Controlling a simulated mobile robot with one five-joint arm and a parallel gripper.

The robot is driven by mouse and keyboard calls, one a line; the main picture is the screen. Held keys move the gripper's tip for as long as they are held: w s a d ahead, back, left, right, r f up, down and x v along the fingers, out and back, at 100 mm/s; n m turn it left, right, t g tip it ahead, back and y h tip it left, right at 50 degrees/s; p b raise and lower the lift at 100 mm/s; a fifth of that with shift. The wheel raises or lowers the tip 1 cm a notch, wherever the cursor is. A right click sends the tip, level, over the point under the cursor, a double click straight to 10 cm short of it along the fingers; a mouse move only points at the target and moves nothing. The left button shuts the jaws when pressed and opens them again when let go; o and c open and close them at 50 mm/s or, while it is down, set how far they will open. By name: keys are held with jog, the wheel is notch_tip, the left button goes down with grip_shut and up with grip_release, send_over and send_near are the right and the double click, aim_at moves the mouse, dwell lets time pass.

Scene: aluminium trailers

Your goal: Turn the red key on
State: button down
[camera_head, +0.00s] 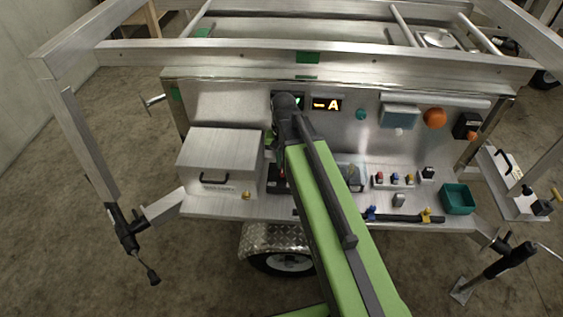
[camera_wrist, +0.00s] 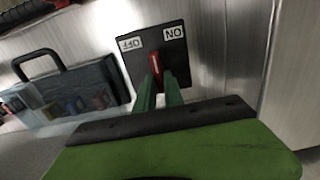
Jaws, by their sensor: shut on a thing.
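The red key (camera_wrist: 155,64) stands out from a black switch plate (camera_wrist: 138,56) in the wrist view. The plate carries an OFF label and an ON label, and appears upside down there. My gripper (camera_wrist: 160,88) has its green fingers closed around the key, with only the key's red upper part showing between them. The key looks nearly upright in that view, between the two labels. In the head view my green arm reaches to the trailer's panel and hides the key and most of the gripper.
A clear case with a black handle (camera_wrist: 92,82) lies beside the plate in the wrist view. In the head view a metal box (camera_head: 222,158) stands left of my arm. Small coloured parts (camera_head: 394,179) and a teal bin (camera_head: 458,198) sit right on the shelf. A lit display (camera_head: 327,105) is above.

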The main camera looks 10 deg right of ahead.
jog(key=m, duration=0.4)
jog(key=shift+s+d+m, duration=0.1)
jog(key=shift+d+m, duration=0.1)
jog(key=shift+m, duration=0.1)
jog(key=m, duration=0.4)
jog(key=shift+s+d, duration=0.1)
jog(key=shift+s, duration=0.05)
jog(key=shift+m, duration=0.3)
jog(key=c, duration=1.4)
grip_release()
jog(key=shift+c, duration=0.2)
notch_tip(320, 180, up, 17)
jog(key=p, duration=1.7)
jog(key=shift+r, duration=0.15)
